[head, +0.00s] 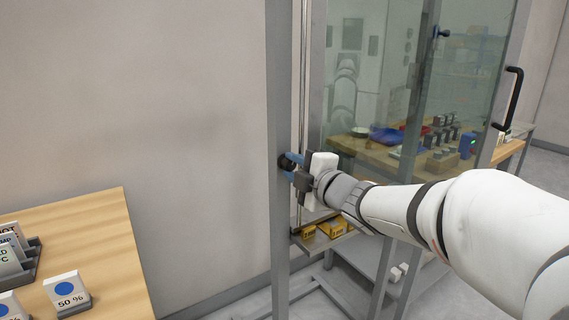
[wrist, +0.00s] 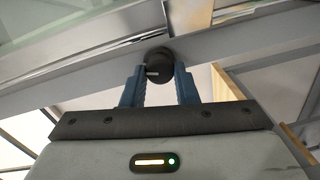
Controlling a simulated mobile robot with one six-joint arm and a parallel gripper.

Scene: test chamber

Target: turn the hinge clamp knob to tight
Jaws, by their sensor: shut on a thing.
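The hinge clamp knob is a round black knob (wrist: 157,66) with a short white mark, on a grey metal post (wrist: 75,85). My gripper (wrist: 158,78) has its two blue fingers on either side of the knob and is shut on it. In the head view, the knob (head: 284,163) shows dark on the upright grey post (head: 278,90), partly covered by my gripper (head: 292,166). The white mark on the knob points to the left in the wrist view. I cannot see any tight or loose marking.
A glass door (head: 375,80) with a black handle (head: 511,97) stands right of the post. A wooden table (head: 105,240) with label cards (head: 68,290) is at the lower left. Yellow boxes (head: 332,227) sit on a low shelf below my gripper.

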